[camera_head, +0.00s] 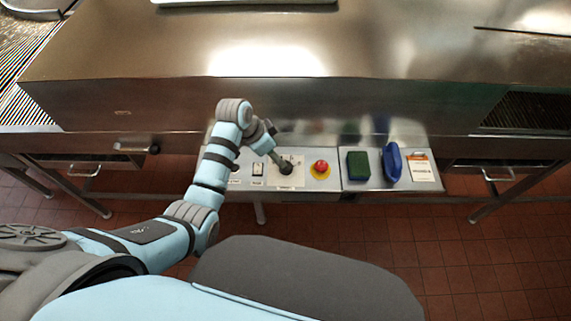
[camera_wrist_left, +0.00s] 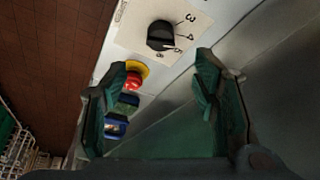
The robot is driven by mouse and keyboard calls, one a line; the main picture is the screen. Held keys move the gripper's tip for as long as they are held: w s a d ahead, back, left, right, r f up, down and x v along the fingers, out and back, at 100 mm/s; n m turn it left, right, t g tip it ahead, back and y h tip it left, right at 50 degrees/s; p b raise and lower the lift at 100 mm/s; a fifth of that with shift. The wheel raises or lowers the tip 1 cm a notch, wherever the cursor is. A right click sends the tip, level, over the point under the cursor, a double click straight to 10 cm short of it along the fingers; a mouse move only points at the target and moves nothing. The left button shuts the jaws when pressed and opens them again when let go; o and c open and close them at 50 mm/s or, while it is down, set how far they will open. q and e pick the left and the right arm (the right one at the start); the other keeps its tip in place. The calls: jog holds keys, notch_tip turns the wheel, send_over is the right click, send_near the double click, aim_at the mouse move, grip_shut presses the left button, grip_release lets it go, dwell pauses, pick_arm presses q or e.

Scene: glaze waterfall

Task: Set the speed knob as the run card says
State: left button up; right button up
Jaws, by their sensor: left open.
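The speed knob (camera_wrist_left: 160,36) is black and round, on a white dial plate (camera_head: 284,181) on the steel control panel. In the left wrist view, several dial numbers show beside it, 3 and 4 the clearest. I cannot tell which number it points at. My left gripper (camera_head: 279,159) is over the dial plate. In the left wrist view its two fingers (camera_wrist_left: 160,72) are spread and empty, with the knob beyond the tips. The run card (camera_head: 420,169), white with an orange top, lies at the panel's right end; its writing is too small to read. My right gripper is not in view.
A red stop button (camera_head: 320,167) on a yellow ring sits right of the dial. Farther right are a green block (camera_head: 358,165) and a blue object (camera_head: 392,162). A small switch (camera_head: 257,169) is left of the dial. The steel machine (camera_head: 300,100) rises behind the panel.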

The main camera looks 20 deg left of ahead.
pick_arm(q)
jog(key=b+x, duration=0.3)
jog(key=x, duration=0.7)
jog(key=shift+w, duration=0.1)
jog(key=shift+r, duration=0.1)
jog(key=shift+a, duration=0.1)
jog(key=shift+c, duration=1)
jog(key=c, duration=0.9)
